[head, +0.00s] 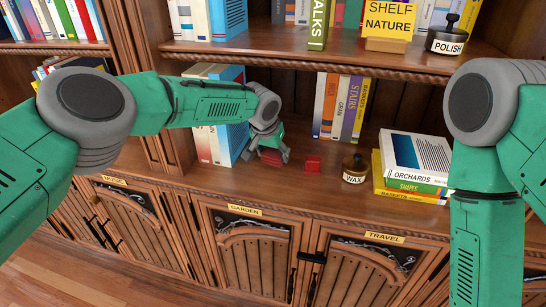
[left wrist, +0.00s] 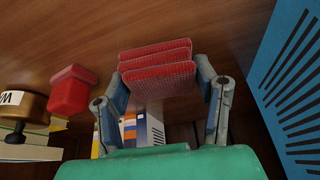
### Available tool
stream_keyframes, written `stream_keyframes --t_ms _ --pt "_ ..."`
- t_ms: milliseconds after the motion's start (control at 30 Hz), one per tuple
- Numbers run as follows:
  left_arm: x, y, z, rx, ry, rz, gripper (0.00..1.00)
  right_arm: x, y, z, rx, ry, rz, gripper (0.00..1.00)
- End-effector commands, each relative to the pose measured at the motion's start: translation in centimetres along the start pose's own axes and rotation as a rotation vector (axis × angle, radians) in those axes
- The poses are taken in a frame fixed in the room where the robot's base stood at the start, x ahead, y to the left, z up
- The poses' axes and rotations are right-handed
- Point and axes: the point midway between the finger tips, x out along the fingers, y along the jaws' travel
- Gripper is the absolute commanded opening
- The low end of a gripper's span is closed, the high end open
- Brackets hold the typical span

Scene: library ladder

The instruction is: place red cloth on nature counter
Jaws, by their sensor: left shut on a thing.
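The folded red cloth (left wrist: 156,68) is between the fingers of my left gripper (left wrist: 163,92), which is shut on it. In the head view, the left gripper (head: 266,146) holds the cloth (head: 273,157) low at the wooden counter (head: 235,182), just right of a blue-and-white book. I cannot tell whether the cloth touches the counter. A yellow sign reading "SHELF NATURE" (head: 387,20) stands on the shelf above. My right arm shows at the right; its gripper is out of view.
A small red block (head: 312,164), a wax jar (head: 354,170) and a stack of books (head: 412,165) stand right of the gripper. Upright books (head: 340,108) are behind. The shelf edge (head: 330,61) runs overhead. A polish tin (head: 447,40) stands on that shelf.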

Motion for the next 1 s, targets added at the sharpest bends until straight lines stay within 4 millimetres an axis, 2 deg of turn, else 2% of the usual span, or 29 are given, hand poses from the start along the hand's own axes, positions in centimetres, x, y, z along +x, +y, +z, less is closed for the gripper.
stream_keyframes --t_ms 100,467,500,533,833,1000 --pt "1.1 -0.1 0.4 -0.003 0.002 0.001 0.22 -0.1 0.0 0.0 0.0 0.0 0.0 0.4" --pt "1.5 0.0 0.5 -0.001 0.003 -0.002 0.22 0.2 0.0 0.0 0.0 0.0 0.0 0.4" --pt "1.5 0.0 0.5 -0.001 0.003 -0.001 0.65 0.1 0.0 0.0 0.0 0.0 0.0 0.4" --pt "1.4 0.0 0.5 -0.002 0.003 -0.001 0.75 0.1 0.0 0.0 0.0 0.0 0.0 0.4" --pt "1.3 0.0 0.4 -0.001 0.003 -0.001 0.75 -0.1 0.0 0.0 0.0 0.0 0.0 0.4" --pt "-0.2 -0.1 0.2 0.001 0.006 -0.003 0.75 -0.3 0.0 0.0 0.0 0.0 0.0 0.4"
